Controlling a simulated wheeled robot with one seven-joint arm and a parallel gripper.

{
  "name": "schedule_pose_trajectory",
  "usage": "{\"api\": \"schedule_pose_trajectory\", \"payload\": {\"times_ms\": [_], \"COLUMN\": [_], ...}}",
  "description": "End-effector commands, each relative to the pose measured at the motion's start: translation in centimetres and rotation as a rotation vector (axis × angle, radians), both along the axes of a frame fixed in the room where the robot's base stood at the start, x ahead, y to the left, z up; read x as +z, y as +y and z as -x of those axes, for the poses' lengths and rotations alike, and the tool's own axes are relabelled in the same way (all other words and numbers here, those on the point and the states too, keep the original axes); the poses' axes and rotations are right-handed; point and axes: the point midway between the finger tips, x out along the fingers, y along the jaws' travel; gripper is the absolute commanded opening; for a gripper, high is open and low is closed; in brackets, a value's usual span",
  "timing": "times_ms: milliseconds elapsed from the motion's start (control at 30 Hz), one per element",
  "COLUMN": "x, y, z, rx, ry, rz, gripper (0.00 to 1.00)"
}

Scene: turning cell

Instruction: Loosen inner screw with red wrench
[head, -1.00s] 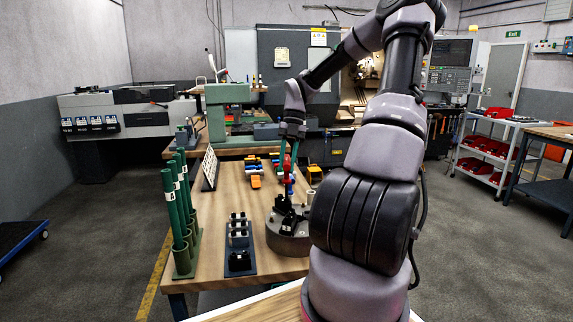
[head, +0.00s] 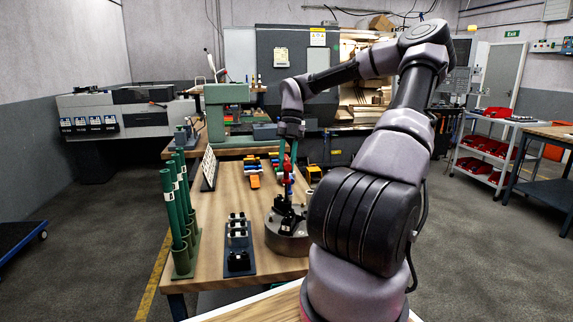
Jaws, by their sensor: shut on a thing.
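My gripper (head: 291,146) points down over the wooden bench and is shut on the red wrench (head: 288,168). The wrench hangs upright below the fingers, its lower end at the dark fittings on top of the round grey chuck (head: 288,238). I cannot tell whether the wrench tip is seated in a screw. The inner screw is too small and too hidden to make out. My own arm covers the right side of the chuck.
Dark blocks stand on a blue tray (head: 240,266) left of the chuck. Green tubes (head: 175,215) stand upright at the bench's left edge. Yellow, blue and red items (head: 253,168) lie farther back, near a tilted white panel (head: 208,168).

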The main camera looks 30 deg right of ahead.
Motion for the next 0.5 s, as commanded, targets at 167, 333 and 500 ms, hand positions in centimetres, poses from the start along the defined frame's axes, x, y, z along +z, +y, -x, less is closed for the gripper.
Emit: {"api": "schedule_pose_trajectory", "payload": {"times_ms": [167,333,500], "x": [0.5,1.2,1.9], "y": [0.0,0.0,0.0], "z": [0.0,0.0,0.0], "rx": [0.0,-0.001,0.001], "ry": [-0.001,0.001,0.0], "rz": [0.001,0.001,0.001], "gripper": [0.0,0.0,0.0]}}
